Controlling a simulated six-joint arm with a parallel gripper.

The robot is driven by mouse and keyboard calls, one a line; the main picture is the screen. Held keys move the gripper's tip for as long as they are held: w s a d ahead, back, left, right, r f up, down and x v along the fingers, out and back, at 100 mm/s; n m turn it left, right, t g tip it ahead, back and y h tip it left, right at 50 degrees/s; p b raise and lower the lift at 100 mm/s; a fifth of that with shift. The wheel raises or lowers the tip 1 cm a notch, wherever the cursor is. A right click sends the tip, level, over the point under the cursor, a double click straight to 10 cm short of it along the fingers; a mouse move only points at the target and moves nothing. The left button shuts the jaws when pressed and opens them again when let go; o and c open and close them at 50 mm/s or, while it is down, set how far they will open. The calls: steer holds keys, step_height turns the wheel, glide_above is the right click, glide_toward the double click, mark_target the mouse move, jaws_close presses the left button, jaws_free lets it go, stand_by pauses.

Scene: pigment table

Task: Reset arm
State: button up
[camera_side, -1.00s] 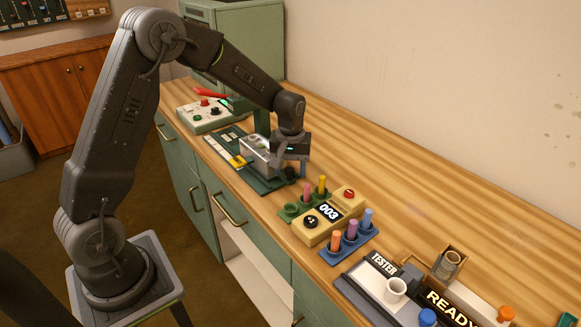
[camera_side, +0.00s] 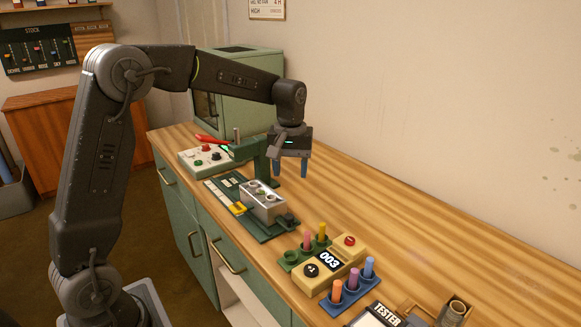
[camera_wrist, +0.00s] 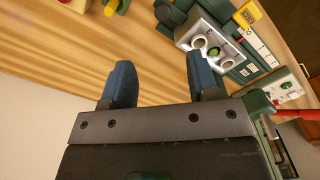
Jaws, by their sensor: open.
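My gripper (camera_side: 290,170) hangs above the wooden table, behind the green press-like station, with its two blue fingers pointing down. In the wrist view my gripper (camera_wrist: 160,82) is open, with only bare table between the fingers. The silver block with round holes (camera_side: 262,203) sits on the green base (camera_side: 278,232) in front of and below my gripper. It also shows at the upper right of the wrist view (camera_wrist: 208,42), apart from the fingers.
A yellow counter box reading 003 (camera_side: 328,262) stands nearer the camera, with coloured pegs in racks beside it. A control box with a red lever (camera_side: 203,157) is at the far left. A green cabinet (camera_side: 250,80) stands behind.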

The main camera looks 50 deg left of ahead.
steer(key=shift+r, duration=0.1)
steer(key=s+d+r+m+t, duration=0.2)
steer(key=s+d+r, duration=0.1)
steer(key=s, duration=0.3)
steer(key=s+d+r+m+t, duration=0.1)
steer(key=s+d+r+m, duration=0.2)
steer(key=s, duration=0.3)
steer(key=s+d+f+m+t, duration=0.2)
steer(key=s+d+m, duration=0.1)
steer(key=s, duration=0.9)
steer(key=shift+d+m+t, duration=0.3)
steer(key=shift+d+m, duration=0.05)
steer(key=shift+m, duration=0.15)
stand_by(1.3)
